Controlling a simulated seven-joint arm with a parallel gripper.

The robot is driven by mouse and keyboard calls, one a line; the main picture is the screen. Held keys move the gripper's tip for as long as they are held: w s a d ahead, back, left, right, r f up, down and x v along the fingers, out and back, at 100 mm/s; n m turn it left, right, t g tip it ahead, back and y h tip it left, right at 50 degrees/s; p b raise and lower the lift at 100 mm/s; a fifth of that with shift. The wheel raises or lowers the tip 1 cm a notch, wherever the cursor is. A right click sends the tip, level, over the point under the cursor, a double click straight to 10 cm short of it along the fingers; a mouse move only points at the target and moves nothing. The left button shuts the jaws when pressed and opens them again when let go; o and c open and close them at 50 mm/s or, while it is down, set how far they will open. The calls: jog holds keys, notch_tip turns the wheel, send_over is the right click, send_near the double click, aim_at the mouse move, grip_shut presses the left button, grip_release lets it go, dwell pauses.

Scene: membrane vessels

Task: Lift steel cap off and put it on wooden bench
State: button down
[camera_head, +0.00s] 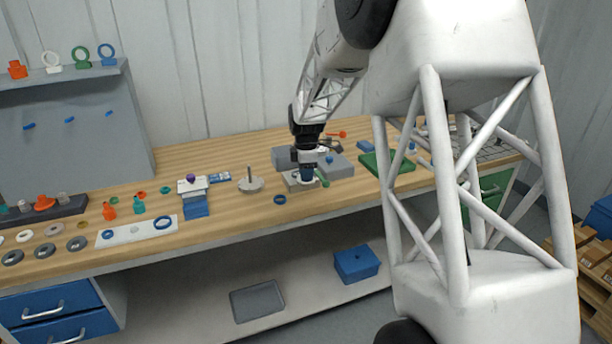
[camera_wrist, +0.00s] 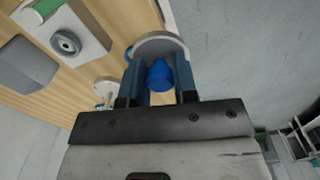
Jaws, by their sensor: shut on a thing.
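My gripper (camera_head: 307,172) is over the middle of the wooden bench (camera_head: 225,222). In the wrist view its fingers (camera_wrist: 160,88) are shut on the blue knob (camera_wrist: 159,75) of a round steel cap (camera_wrist: 160,43). The cap's pale disc lies beyond the fingertips, apart from the steel vessel body (camera_wrist: 70,35). That body has a round dark-ringed port and a green handle (camera_wrist: 45,7). In the head view the vessel body (camera_head: 296,184) is just below my gripper, with its green handle (camera_head: 322,178) to the right. The cap is hard to make out there.
A steel disc with a rod (camera_head: 250,184) and a blue ring (camera_head: 280,199) lie left of the vessel. A green tray (camera_head: 388,163) is on the right. Bare wood shows along the bench's front.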

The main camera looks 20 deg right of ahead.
jog(key=shift+r, duration=0.75)
jog(key=s+a+f, duration=0.3)
jog(key=a+f, duration=0.1)
jog(key=a, duration=0.3)
jog(key=s+a+f, duration=0.3)
jog(key=a, duration=0.5)
jog(key=shift+s+a+f, duration=0.15)
jog(key=shift+s+f, duration=0.2)
jog(key=shift+w, duration=0.1)
jog(key=w, duration=0.5)
jog(key=w+f, duration=0.1)
jog(key=w, duration=0.9)
jog(key=shift+w+a+f, duration=0.15)
jog(key=shift+w+f, duration=0.05)
jog(key=shift+w, duration=0.2)
jog(key=shift+f, duration=1.8)
